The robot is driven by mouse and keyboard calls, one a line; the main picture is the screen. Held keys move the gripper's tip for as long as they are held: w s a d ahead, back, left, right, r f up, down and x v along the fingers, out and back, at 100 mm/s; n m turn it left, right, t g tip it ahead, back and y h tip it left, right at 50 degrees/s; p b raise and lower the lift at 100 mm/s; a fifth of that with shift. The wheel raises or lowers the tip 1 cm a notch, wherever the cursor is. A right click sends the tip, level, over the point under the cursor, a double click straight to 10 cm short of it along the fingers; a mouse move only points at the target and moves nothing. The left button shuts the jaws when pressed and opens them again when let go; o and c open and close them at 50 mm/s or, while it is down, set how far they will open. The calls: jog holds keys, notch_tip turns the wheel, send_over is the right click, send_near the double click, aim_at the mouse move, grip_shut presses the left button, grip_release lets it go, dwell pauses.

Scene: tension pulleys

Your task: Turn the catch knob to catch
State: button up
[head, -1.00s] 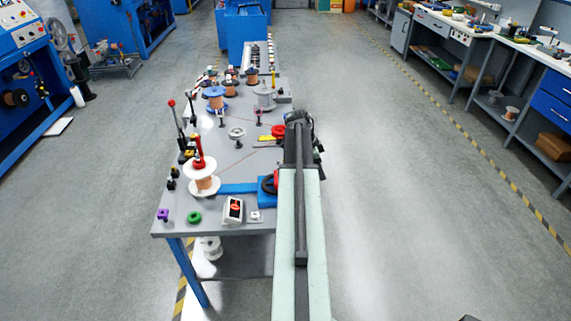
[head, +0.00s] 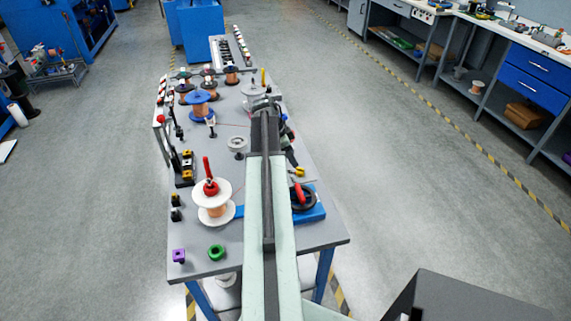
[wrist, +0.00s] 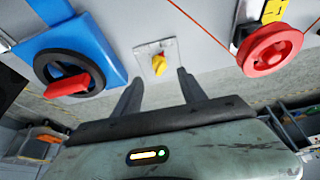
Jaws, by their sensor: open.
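The catch knob is most likely the small yellow knob (wrist: 158,64) on a pale square plate (wrist: 146,50) in the wrist view. Its yellow pointer sits slanted on the plate. My gripper (wrist: 160,76) is open, with its two dark fingers spread below the knob in the picture. The knob lies just beyond the gap between the fingertips, and nothing is held. I cannot tell whether a finger touches the plate. In the head view a small yellow part (head: 299,172), perhaps this knob, shows right of my arm; my gripper's fingers are hard to make out there.
Left of the knob is a blue block (wrist: 88,37) with a black wheel and red handle (wrist: 68,85). A red pulley (wrist: 271,50) and yellow piece (wrist: 274,10) are to the right. In the head view, a copper spool (head: 214,214) stands left of my arm on the grey table (head: 310,236).

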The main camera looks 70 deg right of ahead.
aim_at(299, 168)
jog(key=b+x, duration=0.7)
jog(key=x, duration=0.1)
jog(key=shift+s, duration=0.1)
jog(key=shift+r, duration=0.15)
